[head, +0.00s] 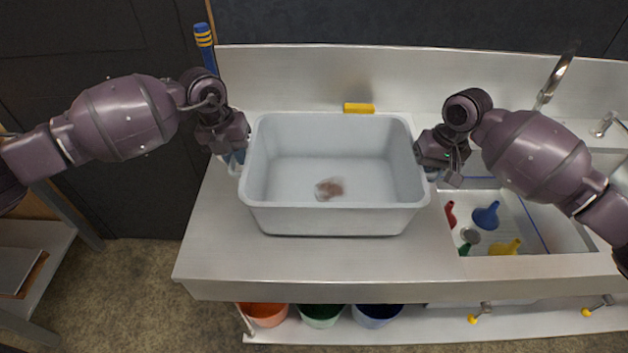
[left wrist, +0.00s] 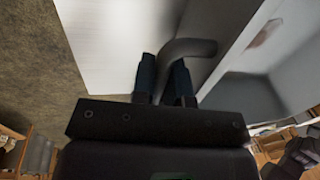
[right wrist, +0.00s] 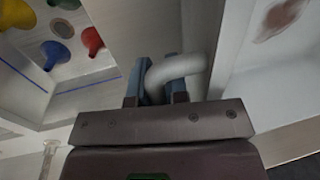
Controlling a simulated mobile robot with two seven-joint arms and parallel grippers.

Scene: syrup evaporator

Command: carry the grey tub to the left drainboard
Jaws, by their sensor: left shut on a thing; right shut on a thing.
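The grey tub (head: 335,221) is a wide open box over the left drainboard (head: 225,250), left of the sink; whether it touches the surface I cannot tell. A blurry reddish-brown patch (head: 329,188) shows on its floor. My left gripper (head: 236,152) is shut on the tub's left handle, a grey bar that shows between the fingers in the left wrist view (left wrist: 188,48). My right gripper (head: 436,168) is shut on the tub's right handle, which shows in the right wrist view (right wrist: 175,68). The tub looks about level.
The sink basin (head: 535,235) at the right holds several coloured funnels and a faucet (head: 556,75) stands behind it. A yellow block (head: 358,108) lies behind the tub by the backsplash (head: 300,75). Coloured buckets (head: 320,315) stand below the front edge. The drainboard in front of the tub is clear.

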